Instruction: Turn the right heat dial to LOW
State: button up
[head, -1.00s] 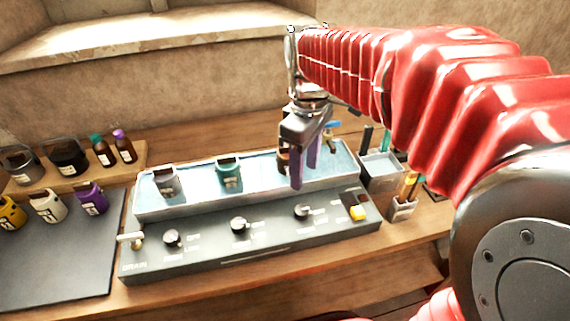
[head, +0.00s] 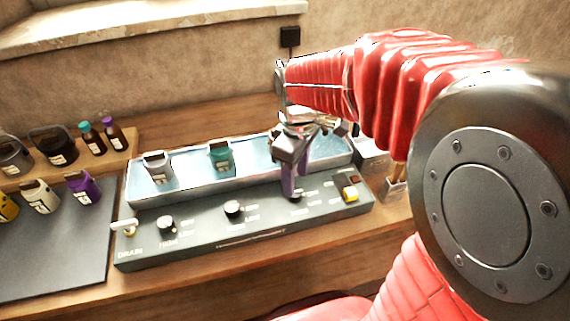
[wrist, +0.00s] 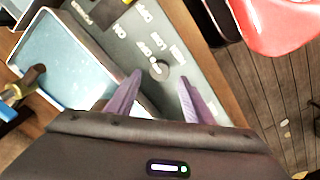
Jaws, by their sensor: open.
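The right heat dial (head: 296,196) is a small dark knob with a pale pointer on the grey control panel (head: 262,228). My gripper (head: 289,192) is open and reaches down at this dial, partly covering it in the head view. In the wrist view the dial (wrist: 160,68) lies between and just beyond the two purple fingertips (wrist: 161,80), with a gap on both sides. I cannot tell whether they touch it.
The middle dial (head: 233,208) and left dial (head: 166,223) sit along the panel. The water bath (head: 190,190) behind holds grey and teal containers.

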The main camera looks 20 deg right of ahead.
aim_at(295, 192)
notch_tip(295, 192, down, 5)
jog(key=shift+r, duration=0.1)
jog(key=shift+c, duration=0.2)
jog(key=c, duration=0.9)
jog(key=shift+a, duration=0.2)
jog(key=shift+c, duration=0.5)
jog(key=shift+d, duration=0.15)
